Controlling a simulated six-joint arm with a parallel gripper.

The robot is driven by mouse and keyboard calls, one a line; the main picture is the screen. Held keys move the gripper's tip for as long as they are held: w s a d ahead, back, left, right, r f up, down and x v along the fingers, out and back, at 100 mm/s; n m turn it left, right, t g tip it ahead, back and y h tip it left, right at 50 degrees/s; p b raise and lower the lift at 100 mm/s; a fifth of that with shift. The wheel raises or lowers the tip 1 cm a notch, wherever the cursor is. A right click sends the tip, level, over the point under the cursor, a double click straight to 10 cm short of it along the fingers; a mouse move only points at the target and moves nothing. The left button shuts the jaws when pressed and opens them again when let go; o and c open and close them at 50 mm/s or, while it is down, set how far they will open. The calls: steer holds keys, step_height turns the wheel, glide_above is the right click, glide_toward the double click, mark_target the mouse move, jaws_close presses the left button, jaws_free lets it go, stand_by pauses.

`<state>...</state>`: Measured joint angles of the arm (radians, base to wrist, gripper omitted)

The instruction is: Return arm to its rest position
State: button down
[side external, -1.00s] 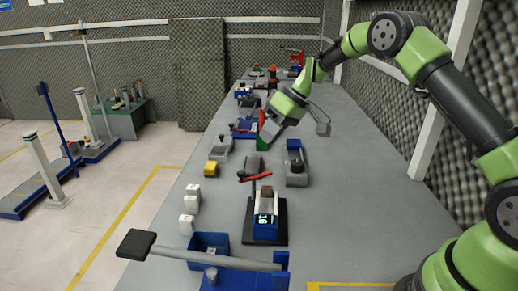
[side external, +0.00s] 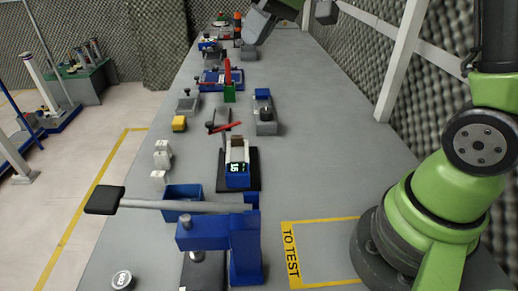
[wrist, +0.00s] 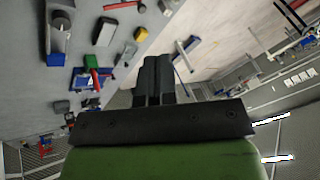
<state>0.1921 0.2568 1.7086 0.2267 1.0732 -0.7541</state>
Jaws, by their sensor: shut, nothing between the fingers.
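My gripper (wrist: 157,62) shows in the wrist view as two dark fingers side by side, shut with nothing between them. Behind the fingers the wrist view shows the floor and the edge of the grey bench (wrist: 30,60). In the side external view a grey end part of my arm hangs at the top edge, above the far part of the bench; the fingers cannot be made out there. My arm's middle links run out of the top of that picture.
A blue lever press (side external: 225,240) with a long grey handle stands at the front. Behind it are a display device (side external: 237,170), white blocks (side external: 160,155), a yellow block (side external: 179,124) and a grey fixture (side external: 264,115). The taped "TO TEST" area (side external: 325,255) is empty. Foam walls border the right.

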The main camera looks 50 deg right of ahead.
steer(key=s+a+r+m+t+h, duration=0.1)
steer(key=s+m, duration=0.1)
steer(key=s, duration=0.8)
steer(key=s+a+m+t, duration=0.1)
steer(key=s+m, duration=0.1)
steer(key=s, duration=0.7)
steer(key=shift+s+a+r+t+h, duration=0.35)
steer(key=shift+s+r+t+h, duration=0.05)
